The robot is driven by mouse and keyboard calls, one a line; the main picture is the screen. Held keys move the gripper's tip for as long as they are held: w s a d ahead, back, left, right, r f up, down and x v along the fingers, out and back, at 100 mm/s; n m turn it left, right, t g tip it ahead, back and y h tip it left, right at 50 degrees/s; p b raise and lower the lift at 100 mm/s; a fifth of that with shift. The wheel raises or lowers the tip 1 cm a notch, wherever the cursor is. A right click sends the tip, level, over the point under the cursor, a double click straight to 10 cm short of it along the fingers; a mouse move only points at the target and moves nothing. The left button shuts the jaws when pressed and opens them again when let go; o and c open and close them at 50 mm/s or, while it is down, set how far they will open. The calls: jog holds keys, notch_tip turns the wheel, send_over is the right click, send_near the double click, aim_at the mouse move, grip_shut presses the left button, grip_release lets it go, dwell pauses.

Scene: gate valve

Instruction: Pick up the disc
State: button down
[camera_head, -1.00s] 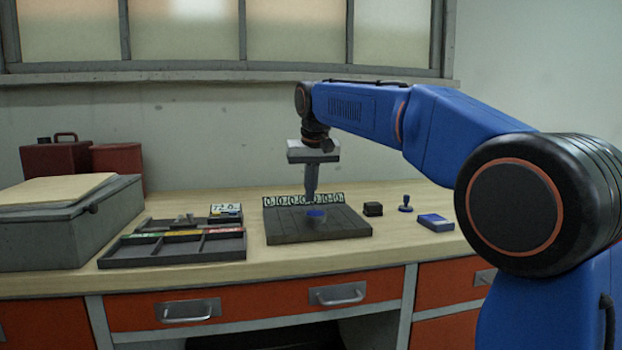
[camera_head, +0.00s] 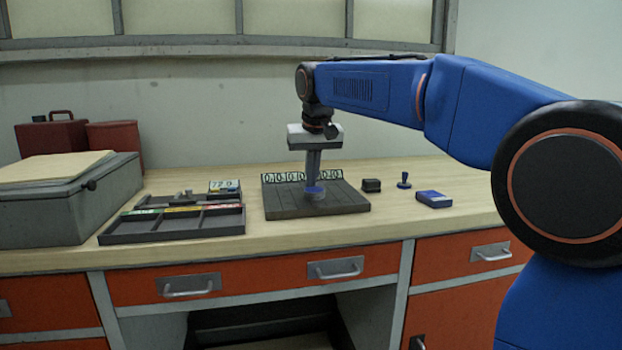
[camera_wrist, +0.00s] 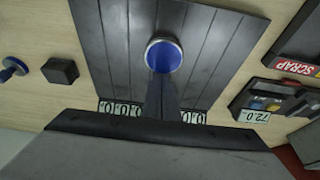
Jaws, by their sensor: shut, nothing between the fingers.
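The disc (camera_head: 315,191) is round and blue on top with a pale side. It sits on the dark slatted board on the bench. In the wrist view the disc (camera_wrist: 164,55) shows a blue face with a silver rim, just past the fingertips. My gripper (camera_head: 313,182) points down at the disc from above, its fingers shut and empty. In the wrist view the fingers (camera_wrist: 162,88) end at the disc's near edge. I cannot tell whether they touch it.
The board (camera_head: 282,205) has a row of number tiles (camera_head: 283,177) along its back. A divided tray (camera_head: 175,225) and a grey case (camera_head: 60,212) stand left.

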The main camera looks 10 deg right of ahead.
aim_at(315, 192)
jog(key=s, duration=0.5)
jog(key=shift+s+d, duration=0.1)
jog(key=shift+s, duration=0.25)
jog(key=shift+w, duration=0.1)
